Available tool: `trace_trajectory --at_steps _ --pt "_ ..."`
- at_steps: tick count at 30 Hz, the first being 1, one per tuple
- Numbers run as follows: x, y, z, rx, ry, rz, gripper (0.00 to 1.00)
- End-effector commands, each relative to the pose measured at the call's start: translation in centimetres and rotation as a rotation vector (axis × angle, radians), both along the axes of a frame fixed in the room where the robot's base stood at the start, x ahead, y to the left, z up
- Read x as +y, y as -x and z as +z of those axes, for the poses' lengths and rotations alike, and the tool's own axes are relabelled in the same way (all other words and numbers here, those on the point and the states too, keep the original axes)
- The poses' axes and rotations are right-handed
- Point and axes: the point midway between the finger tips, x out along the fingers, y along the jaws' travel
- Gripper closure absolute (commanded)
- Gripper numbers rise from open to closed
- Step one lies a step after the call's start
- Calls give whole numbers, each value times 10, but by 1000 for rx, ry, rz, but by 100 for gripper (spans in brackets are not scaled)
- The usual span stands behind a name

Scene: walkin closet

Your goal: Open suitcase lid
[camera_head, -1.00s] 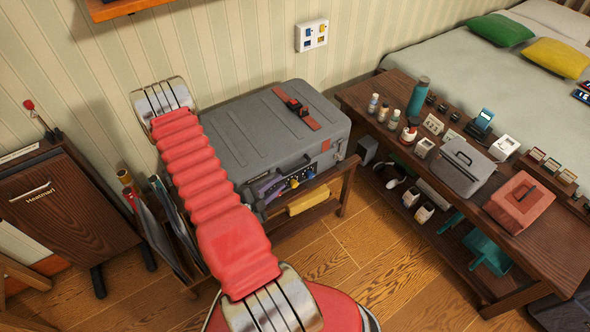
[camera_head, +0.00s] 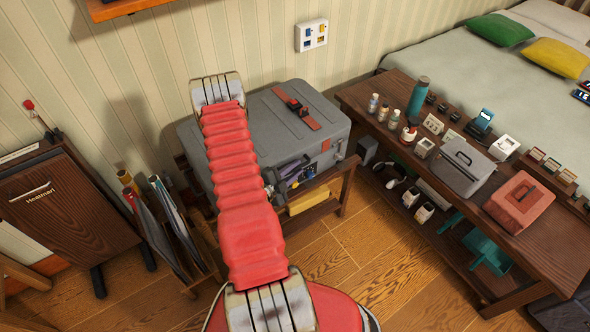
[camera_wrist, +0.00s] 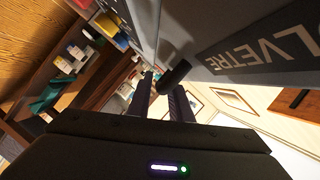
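The grey suitcase (camera_head: 272,120) lies flat on a low wooden stand against the wall, its lid shut. A red strap (camera_head: 303,115) lies across the lid. My red arm covers part of its left side. My gripper (camera_head: 290,171) is at the suitcase's front side, partly hidden by the arm, with a purple finger showing. In the wrist view, my gripper's two dark purple fingers (camera_wrist: 162,98) are apart. A black handle-like bar (camera_wrist: 175,76) is by the right fingertip; I cannot tell whether they touch. The suitcase's grey side with large letters (camera_wrist: 262,50) fills the upper right.
A wooden bench (camera_head: 365,95) with bottles, boxes and cases stands to the right. A dark wooden cabinet (camera_head: 75,215) and a rack of rolls and folders (camera_head: 165,225) are to the left. Wooden floor (camera_head: 350,265) is clear in front.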

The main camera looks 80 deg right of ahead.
Motion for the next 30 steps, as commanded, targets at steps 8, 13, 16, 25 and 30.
trace_trajectory --at_steps 8,13,16,25,30 --pt "-1 0 0 0 0 0 81" --pt "-1 0 0 0 0 0 93" --pt "-1 0 -1 1 -1 0 100" --pt "0 1 -1 1 -3 0 100" --pt "0 1 -1 1 -4 0 100"
